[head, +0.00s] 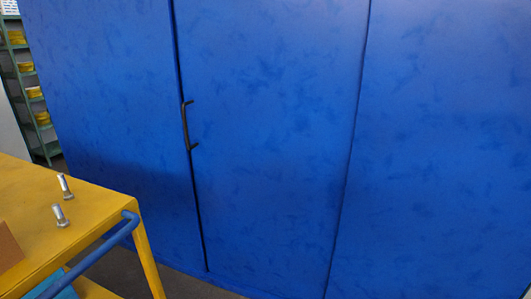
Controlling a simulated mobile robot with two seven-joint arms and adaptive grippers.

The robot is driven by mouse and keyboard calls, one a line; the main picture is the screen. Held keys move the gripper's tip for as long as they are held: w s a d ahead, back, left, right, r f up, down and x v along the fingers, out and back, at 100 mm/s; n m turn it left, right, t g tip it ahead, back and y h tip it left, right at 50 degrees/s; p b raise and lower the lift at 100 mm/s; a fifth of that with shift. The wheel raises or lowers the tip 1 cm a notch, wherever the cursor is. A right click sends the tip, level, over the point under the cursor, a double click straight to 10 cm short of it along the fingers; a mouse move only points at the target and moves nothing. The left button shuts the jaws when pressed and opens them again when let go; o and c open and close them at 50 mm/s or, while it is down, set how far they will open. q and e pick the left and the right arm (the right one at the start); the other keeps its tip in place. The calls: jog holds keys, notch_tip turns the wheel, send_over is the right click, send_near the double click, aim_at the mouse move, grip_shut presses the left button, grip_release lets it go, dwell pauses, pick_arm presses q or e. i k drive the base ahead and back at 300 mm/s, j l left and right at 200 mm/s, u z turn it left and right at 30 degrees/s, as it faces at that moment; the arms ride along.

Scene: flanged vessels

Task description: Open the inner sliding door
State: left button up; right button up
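A large blue panelled wall or enclosure fills most of the head view. Its middle panel (270,130) looks like a door, with a dark vertical seam on its left and a thinner seam on its right. A dark bar handle (186,126) is fixed at the left edge of this panel, by the dark seam. The panel looks shut. Whether it is the inner sliding door, I cannot tell. Neither of my grippers is in view.
A yellow table or cart (95,215) with a blue tube handle (100,252) stands at the lower left, in front of the blue wall. A green shelf (30,90) with yellow items is behind at the far left.

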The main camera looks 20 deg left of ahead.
aim_at(271, 88)
jog(key=i, duration=0.4)
jog(key=i+l+u, duration=0.1)
jog(key=i+u, duration=0.25)
jog(key=i+l+u, duration=0.15)
jog(key=i+u, duration=0.25)
jog(key=k, duration=0.1)
